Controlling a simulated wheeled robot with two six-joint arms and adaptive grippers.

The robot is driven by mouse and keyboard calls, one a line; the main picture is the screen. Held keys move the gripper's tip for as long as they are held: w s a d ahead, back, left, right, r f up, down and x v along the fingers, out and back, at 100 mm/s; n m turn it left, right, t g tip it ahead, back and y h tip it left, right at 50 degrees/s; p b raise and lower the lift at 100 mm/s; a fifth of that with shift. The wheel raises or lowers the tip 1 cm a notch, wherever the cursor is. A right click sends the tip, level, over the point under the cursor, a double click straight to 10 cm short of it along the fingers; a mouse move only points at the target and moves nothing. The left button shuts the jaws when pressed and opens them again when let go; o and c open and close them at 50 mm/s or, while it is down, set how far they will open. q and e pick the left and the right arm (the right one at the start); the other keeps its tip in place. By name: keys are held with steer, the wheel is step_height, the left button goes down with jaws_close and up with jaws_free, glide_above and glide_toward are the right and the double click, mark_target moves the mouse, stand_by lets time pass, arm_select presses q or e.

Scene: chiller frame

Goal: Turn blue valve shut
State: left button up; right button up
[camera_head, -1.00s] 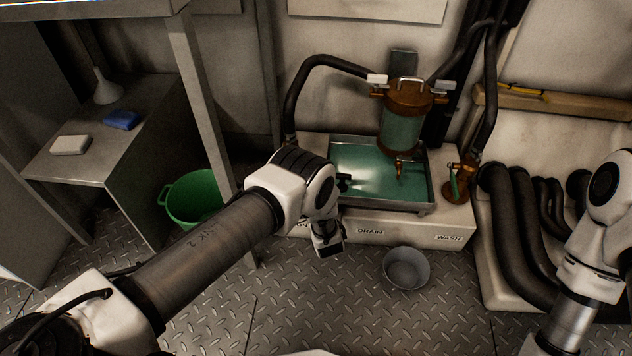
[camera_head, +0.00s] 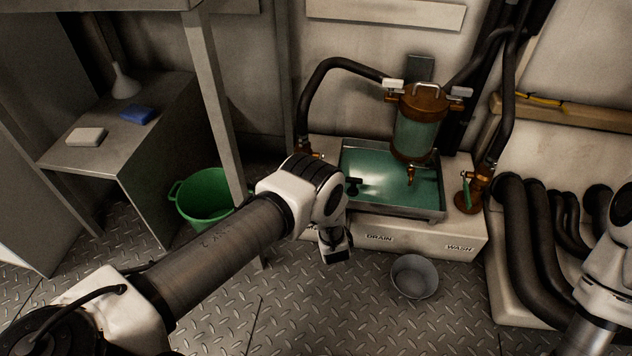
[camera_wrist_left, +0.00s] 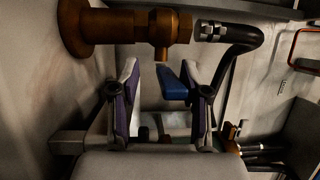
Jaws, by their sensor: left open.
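The blue valve handle (camera_wrist_left: 172,84) shows in the left wrist view under a brass pipe fitting (camera_wrist_left: 160,30). My left gripper (camera_wrist_left: 160,72) is open, with one finger on each side of the handle. The handle is nearer the right-hand finger; I cannot tell whether they touch. In the head view my left wrist (camera_head: 335,240) hangs at the front left of the sink unit. Its fingertips and the blue handle are hidden there. My right arm shows at the right edge, but its gripper is out of view.
A green tray (camera_head: 390,212) sits in the unit below a brass-and-glass canister (camera_head: 418,125). A green-handled valve (camera_head: 467,193) stands to its right. A grey bucket (camera_head: 414,278) and green tub (camera_head: 204,197) stand on the floor. Thick black hoses (camera_head: 525,240) run at right.

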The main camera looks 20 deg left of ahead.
arm_select(q)
steer(key=v, duration=1.2)
